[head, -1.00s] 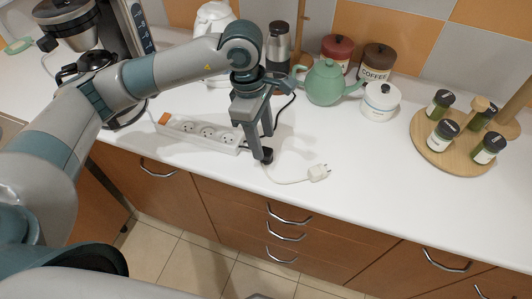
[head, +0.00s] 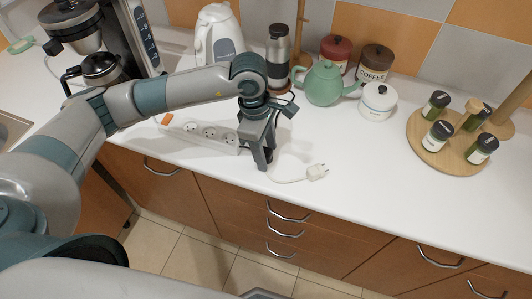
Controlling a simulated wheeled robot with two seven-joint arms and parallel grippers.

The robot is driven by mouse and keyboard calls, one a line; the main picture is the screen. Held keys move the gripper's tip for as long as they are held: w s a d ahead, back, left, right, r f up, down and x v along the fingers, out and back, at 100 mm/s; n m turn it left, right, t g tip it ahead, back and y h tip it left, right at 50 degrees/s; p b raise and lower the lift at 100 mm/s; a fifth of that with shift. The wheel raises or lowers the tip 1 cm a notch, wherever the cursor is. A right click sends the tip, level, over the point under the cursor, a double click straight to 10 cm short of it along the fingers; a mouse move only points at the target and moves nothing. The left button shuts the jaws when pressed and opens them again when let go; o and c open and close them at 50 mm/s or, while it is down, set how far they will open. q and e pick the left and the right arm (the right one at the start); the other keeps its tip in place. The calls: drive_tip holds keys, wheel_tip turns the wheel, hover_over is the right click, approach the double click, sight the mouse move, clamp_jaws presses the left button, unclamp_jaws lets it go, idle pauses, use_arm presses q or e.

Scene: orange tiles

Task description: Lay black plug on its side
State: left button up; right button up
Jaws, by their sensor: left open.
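My left gripper (head: 264,163) points down over the counter just right of the white power strip (head: 205,136). Its two fingers are apart. The black plug (head: 268,156) shows only as a small dark patch at the fingertips. The fingers hide most of it, so I cannot tell whether it stands or lies, or whether they touch it. My right gripper is not in view.
A white plug (head: 317,172) with a white cord lies to the right on the counter (head: 370,165). The counter's front edge is close to the gripper.

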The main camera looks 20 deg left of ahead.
sight(269, 151)
use_arm(q)
drive_tip(key=c, duration=0.9)
drive_tip(key=shift+c, duration=0.2)
drive_tip(key=shift+r, duration=0.15)
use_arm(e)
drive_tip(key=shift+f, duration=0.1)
use_arm(q)
drive_tip(key=shift+r+b, duration=0.5)
wheel_tip(269, 151, up, 2)
drive_tip(key=shift+r+b, duration=0.1)
drive_tip(key=shift+b, duration=0.5)
drive_tip(key=d+r, duration=0.1)
drive_tip(key=d+r+b, duration=0.1)
drive_tip(key=shift+s+d, duration=0.4)
drive_tip(key=s+d+r+b, duration=0.2)
drive_tip(key=d+r, duration=0.3)
drive_tip(key=d, duration=0.3)
drive_tip(key=shift+d+r+b, duration=0.25)
drive_tip(key=shift+r+b, duration=0.05)
drive_tip(key=shift+b, duration=0.25)
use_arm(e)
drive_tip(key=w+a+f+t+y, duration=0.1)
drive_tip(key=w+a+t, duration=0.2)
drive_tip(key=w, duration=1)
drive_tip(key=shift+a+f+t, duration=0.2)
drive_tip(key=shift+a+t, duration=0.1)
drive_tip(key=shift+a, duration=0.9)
